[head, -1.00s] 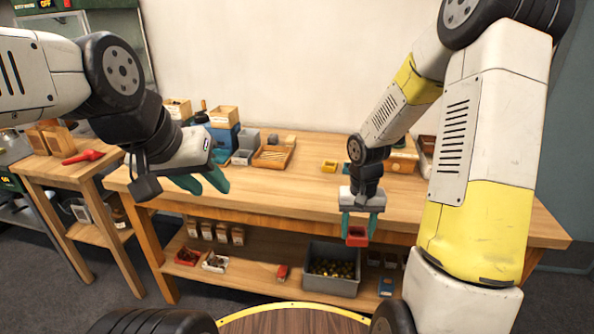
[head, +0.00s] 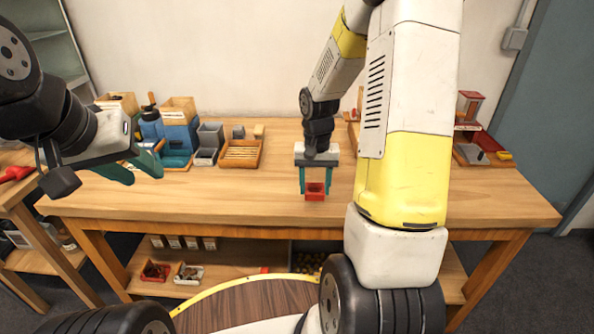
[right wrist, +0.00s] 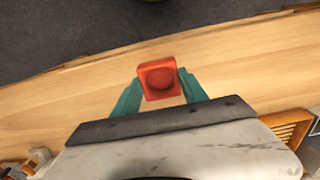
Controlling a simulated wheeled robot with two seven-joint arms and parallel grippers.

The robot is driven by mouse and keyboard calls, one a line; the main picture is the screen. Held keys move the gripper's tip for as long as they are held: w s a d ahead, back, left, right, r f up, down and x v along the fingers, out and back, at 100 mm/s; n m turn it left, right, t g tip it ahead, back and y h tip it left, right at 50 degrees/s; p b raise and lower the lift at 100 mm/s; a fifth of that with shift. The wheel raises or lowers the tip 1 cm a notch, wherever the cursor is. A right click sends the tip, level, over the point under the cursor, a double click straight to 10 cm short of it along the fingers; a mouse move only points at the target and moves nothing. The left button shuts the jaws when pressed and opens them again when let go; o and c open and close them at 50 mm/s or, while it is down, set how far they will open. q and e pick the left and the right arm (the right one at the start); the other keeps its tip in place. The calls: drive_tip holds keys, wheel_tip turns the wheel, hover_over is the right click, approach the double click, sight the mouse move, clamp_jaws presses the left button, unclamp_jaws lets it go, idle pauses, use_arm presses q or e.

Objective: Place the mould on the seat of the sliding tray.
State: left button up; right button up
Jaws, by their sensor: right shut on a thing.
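The mould, a small red square block with a round hollow (right wrist: 160,79), is between the teal fingers of my right gripper (right wrist: 161,95). In the head view my right gripper (head: 315,185) is shut on the mould (head: 315,193), pointing down near the table's front edge. My left gripper (head: 143,168) is open and empty at the left, over the table. I cannot tell for certain which thing is the sliding tray. A blue stand with a low tray (head: 175,161) is at the back left, and a red-topped fixture (head: 468,106) is at the back right.
The wooden table (head: 250,190) is clear in the middle. A wooden tray of sticks (head: 240,154) and grey boxes (head: 211,135) stand back left. A grey-and-wood board (head: 472,155) lies at the right. My right arm hides part of the table.

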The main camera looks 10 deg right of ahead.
sight(312, 184)
drive_tip(key=w, duration=0.3)
drive_tip(key=w+d, duration=0.1)
drive_tip(key=w, duration=0.1)
drive_tip(key=shift+w+f, duration=0.3)
drive_tip(key=shift+w, duration=0.05)
drive_tip(key=shift+f, duration=1.75)
drive_tip(key=shift+f, duration=0.1)
drive_tip(key=o, duration=1.4)
